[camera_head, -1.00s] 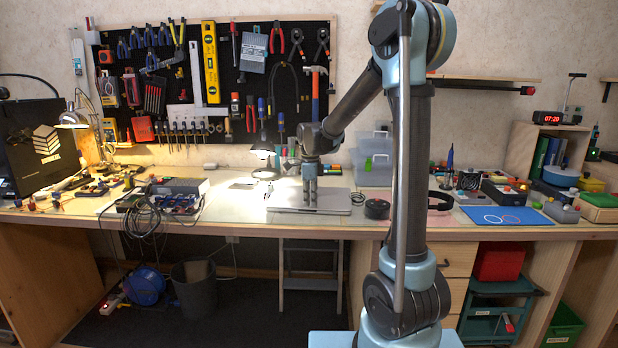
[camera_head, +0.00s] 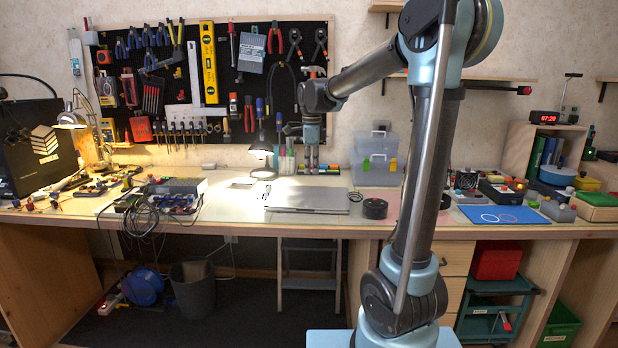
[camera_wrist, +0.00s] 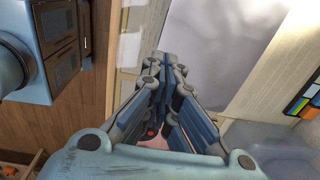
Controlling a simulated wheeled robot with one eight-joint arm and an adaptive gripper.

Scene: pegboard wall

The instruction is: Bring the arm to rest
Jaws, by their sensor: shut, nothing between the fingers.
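My gripper (camera_head: 311,171) is raised over the workbench (camera_head: 240,222), in front of the lower right part of the pegboard (camera_head: 180,80). It points down and stands clear above the closed grey laptop (camera_head: 307,200). In the wrist view my gripper (camera_wrist: 163,60) has its fingers together with nothing between them. The laptop's grey lid (camera_wrist: 215,50) shows beyond the fingertips in that view. My arm reaches from the column at the right of the head view out to the left.
A lit desk lamp (camera_head: 262,155) stands just left of my gripper. Clear stacked boxes (camera_head: 375,150) stand to its right. A black tape roll (camera_head: 375,208) lies right of the laptop. Cables and devices (camera_head: 160,200) crowd the bench's left side.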

